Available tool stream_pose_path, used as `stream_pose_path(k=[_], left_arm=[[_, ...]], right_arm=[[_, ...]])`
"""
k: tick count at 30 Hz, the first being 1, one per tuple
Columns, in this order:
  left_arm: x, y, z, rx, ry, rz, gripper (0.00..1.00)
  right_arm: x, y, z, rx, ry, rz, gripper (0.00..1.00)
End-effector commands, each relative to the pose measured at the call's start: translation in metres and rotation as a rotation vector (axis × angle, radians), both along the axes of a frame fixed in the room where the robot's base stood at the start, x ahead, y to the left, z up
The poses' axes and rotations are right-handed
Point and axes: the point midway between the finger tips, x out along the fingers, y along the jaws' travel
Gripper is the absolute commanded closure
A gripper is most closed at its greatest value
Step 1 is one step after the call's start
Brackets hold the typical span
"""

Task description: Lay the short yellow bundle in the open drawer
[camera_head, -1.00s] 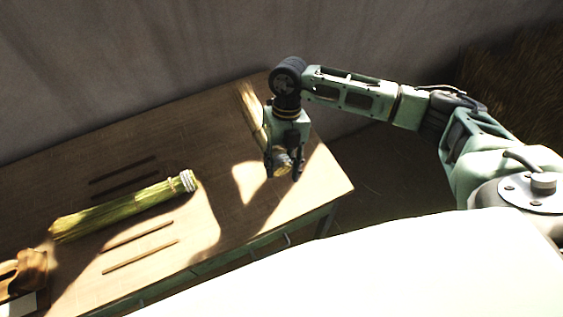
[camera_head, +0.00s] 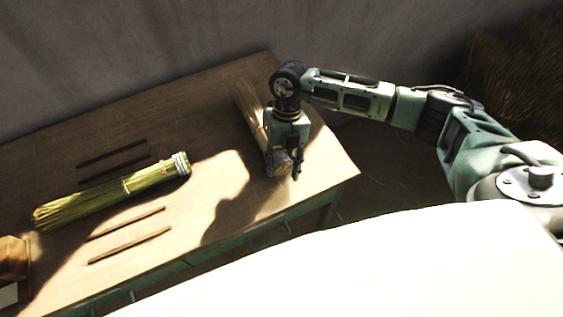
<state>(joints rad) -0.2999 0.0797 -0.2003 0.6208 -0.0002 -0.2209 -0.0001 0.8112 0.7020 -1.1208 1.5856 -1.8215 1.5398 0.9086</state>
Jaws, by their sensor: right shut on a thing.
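The short yellow bundle (camera_head: 249,112) is pale straw and lies lengthwise away from me over the right end of the table (camera_head: 205,105). My right gripper (camera_head: 285,168) points down and is shut on its near end. The picture does not clearly show how far the bundle is above the tabletop. The table's green front (camera_head: 235,250) has small handles. I cannot make out an open drawer; my white body covers the lower part of the view. My left gripper is not in view.
A longer green-yellow bundle (camera_head: 110,192) with a pale binding lies on the left of the table. Thin dark sticks (camera_head: 112,152) lie behind it and brown sticks (camera_head: 130,245) before it. A brown object (camera_head: 14,258) stands at the left edge. A wall rises behind.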

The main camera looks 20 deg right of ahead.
Motion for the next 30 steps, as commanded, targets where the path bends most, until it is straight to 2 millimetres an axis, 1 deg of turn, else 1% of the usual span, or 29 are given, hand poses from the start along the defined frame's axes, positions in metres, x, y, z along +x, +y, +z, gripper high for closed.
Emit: stream_pose_path(k=[11, 12, 19, 27, 30], left_arm=[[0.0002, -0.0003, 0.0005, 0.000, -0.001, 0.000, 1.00], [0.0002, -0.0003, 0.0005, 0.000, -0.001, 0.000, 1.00], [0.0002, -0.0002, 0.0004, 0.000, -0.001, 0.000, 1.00], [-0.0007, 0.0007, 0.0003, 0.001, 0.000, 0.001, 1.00], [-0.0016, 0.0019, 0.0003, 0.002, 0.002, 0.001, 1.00]], right_arm=[[0.0001, 0.0002, 0.0006, 0.000, 0.000, 0.000, 0.89], [0.0001, 0.0002, 0.0006, 0.000, 0.000, 0.000, 0.61], [0.0001, 0.0002, 0.0007, 0.000, 0.000, 0.000, 0.41], [0.0001, 0.0001, 0.0007, 0.000, 0.000, 0.000, 0.41], [0.0015, -0.0006, 0.0043, 0.000, -0.001, 0.000, 0.41]])
